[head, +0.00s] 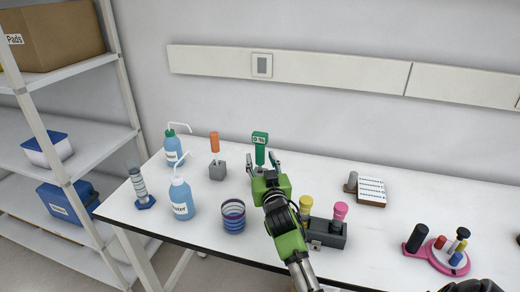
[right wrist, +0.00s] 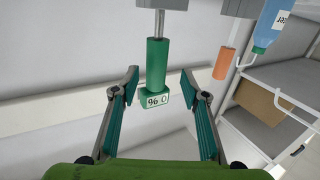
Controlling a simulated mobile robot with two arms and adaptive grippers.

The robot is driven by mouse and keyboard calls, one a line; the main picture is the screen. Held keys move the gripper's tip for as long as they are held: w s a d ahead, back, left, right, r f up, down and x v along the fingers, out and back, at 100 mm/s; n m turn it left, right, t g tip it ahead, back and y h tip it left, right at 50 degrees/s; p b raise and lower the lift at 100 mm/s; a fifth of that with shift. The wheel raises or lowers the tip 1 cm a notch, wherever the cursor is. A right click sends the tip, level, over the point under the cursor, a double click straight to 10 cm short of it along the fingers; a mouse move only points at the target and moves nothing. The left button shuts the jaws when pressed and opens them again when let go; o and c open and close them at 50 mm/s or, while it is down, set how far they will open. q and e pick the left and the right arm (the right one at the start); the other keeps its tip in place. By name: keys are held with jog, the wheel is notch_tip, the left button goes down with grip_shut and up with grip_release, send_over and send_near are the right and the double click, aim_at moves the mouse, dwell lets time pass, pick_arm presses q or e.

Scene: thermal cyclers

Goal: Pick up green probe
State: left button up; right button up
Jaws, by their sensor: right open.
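The green probe (head: 260,146) stands upright at the middle back of the white table, with a display on its head. In the right wrist view the green probe (right wrist: 156,65) shows upside down, its thin metal rod running up into a grey block (right wrist: 162,4). My right gripper (head: 264,161) is open and comes at the probe from the front. In the right wrist view its two fingers (right wrist: 158,82) lie on either side of the probe, with a gap on both sides.
An orange probe (head: 214,142) stands in a grey block to the left. Blue bottles (head: 181,197) and a striped round container (head: 233,216) stand nearby. A dark rack (head: 327,235) with yellow and pink tools is right of my arm. The table's back right is mostly clear.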

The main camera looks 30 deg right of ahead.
aim_at(261, 154)
jog(key=x, duration=0.2)
jog(key=p+x, duration=0.1)
jog(key=x, duration=0.1)
jog(key=shift+s+d, duration=0.15)
jog(key=shift+d, duration=0.15)
jog(key=shift+w+d, duration=0.15)
jog(key=shift+w, duration=0.35)
pick_arm(q)
jog(key=shift+w+d+r, duration=0.15)
jog(key=shift+r, duration=0.25)
jog(key=shift+w+d+r, duration=0.1)
jog(key=shift+d+r, duration=0.05)
jog(key=shift+r, duration=0.25)
jog(key=shift+s, duration=0.1)
pick_arm(e)
jog(key=shift+c, duration=0.3)
jog(key=c, duration=0.7)
